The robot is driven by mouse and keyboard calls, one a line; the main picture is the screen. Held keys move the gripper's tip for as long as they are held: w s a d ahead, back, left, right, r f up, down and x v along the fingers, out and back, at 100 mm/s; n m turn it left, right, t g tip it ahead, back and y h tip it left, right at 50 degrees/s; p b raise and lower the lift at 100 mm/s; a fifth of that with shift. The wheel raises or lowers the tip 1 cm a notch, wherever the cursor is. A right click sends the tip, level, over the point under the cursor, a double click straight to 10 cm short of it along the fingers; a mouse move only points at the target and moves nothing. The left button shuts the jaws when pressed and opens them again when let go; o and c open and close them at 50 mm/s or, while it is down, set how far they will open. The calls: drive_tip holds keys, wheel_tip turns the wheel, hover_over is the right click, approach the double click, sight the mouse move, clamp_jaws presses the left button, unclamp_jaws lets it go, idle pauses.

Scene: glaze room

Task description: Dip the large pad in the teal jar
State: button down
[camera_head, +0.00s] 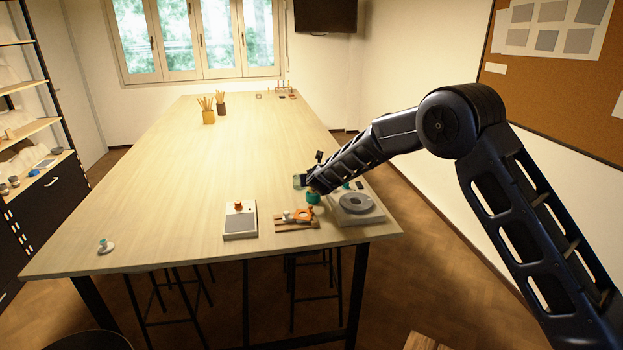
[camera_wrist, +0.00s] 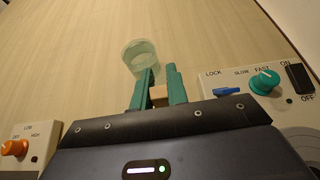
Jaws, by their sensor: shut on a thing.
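My gripper (camera_head: 313,195) is low over the table's near right part. In the wrist view its green fingers (camera_wrist: 160,88) are shut on a small tan block, the held piece (camera_wrist: 158,96). The piece's lower part is hidden, so I cannot tell whether it is the large pad. In the head view a teal patch shows at the gripper's end; I cannot tell whether it is the teal jar or my fingers. No opaque teal jar shows in the wrist view. A clear, pale green glass jar (camera_wrist: 140,57) stands just beyond the fingertips, also behind the gripper (camera_head: 299,181).
A wheel unit with a round grey disc (camera_head: 356,203) and teal knob (camera_wrist: 265,81) stands right of my gripper. A wooden board (camera_head: 297,225) with orange and white pieces lies in front. A flat grey-topped device (camera_head: 240,221) is left. The table's middle is clear.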

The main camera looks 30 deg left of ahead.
sight(312, 194)
drive_tip(key=shift+f, duration=0.35)
drive_tip(key=shift+f, duration=0.5)
drive_tip(key=shift+f, duration=0.3)
idle(0.4)
drive_tip(key=shift+s+f, duration=0.1)
drive_tip(key=shift+f, duration=0.25)
idle(0.7)
wheel_tip(312, 194, up, 6)
drive_tip(key=shift+r, duration=0.25)
idle(0.5)
